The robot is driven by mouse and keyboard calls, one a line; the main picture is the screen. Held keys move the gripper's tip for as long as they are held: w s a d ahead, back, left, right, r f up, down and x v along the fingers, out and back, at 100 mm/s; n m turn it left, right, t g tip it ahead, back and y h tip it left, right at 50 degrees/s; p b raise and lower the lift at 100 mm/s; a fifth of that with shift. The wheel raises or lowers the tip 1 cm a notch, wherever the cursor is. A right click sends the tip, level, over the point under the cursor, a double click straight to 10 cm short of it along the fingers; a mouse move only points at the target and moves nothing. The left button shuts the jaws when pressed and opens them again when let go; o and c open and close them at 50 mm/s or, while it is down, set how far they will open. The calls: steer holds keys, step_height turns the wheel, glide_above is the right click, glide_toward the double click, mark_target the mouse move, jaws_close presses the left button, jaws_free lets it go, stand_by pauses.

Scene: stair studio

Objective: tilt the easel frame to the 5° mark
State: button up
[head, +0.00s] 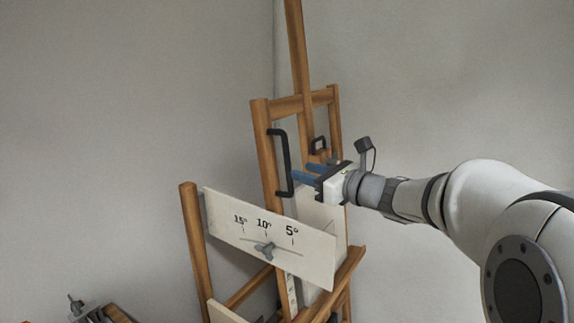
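The wooden easel frame (262,150) stands in the middle of the head view, leaning slightly. A black bar handle (281,165) is fixed to its left upright. A pale scale plate (312,258) below carries the marks 15°, 10° and 5° (292,231). A grey wing knob (265,249) sits at the plate's slot, below the 10° mark. My gripper (301,173) has blue fingers pointing left, just right of the handle. The fingers look apart, with nothing visible between them. Whether a fingertip touches the handle is unclear.
A wooden post (194,240) stands left of the plate. A metal clamp-like item (88,311) is at the bottom left. Bare walls lie behind; the left side is open.

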mark_target(289, 160)
steer(key=shift+m+t, duration=0.3)
steer(key=shift+m, duration=0.2)
steer(key=x, duration=0.2)
steer(key=p+x, duration=0.1)
steer(key=x, duration=0.2)
steer(key=p+x, duration=0.1)
steer(key=x, duration=0.2)
steer(key=shift+w+d+r, duration=0.25)
steer(key=shift+w+d, duration=0.1)
steer(key=shift+w, duration=0.1)
jaws_close()
steer(key=shift+s, duration=0.1)
